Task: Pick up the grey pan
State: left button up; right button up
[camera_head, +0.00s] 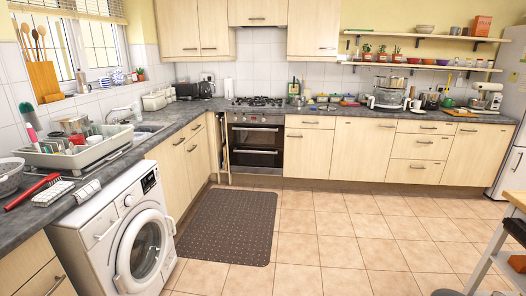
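I cannot pick out the grey pan with certainty. The sink (150,128) is set in the left counter below the tap, and its inside is mostly hidden from this angle. A small silver pot (298,101) stands on the back counter right of the hob, too small to make out well. A dark rounded item (516,229) lies partly cut off on a trolley at the right edge, and I cannot tell what it is. Neither of my grippers shows in this view.
A full dish rack (75,153) stands on the left counter above the white washing machine (122,232). The oven (256,145) is at the back. A dark mat (230,226) lies on open tiled floor. The trolley (497,250) stands at right.

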aim_at(297, 100)
jog(key=u, duration=0.05)
jog(key=i, duration=2.3)
jog(key=z, duration=0.55)
jog(key=i, duration=2.3)
jog(key=z, duration=0.85)
jog(key=i, duration=0.85)
jog(key=z, duration=0.2)
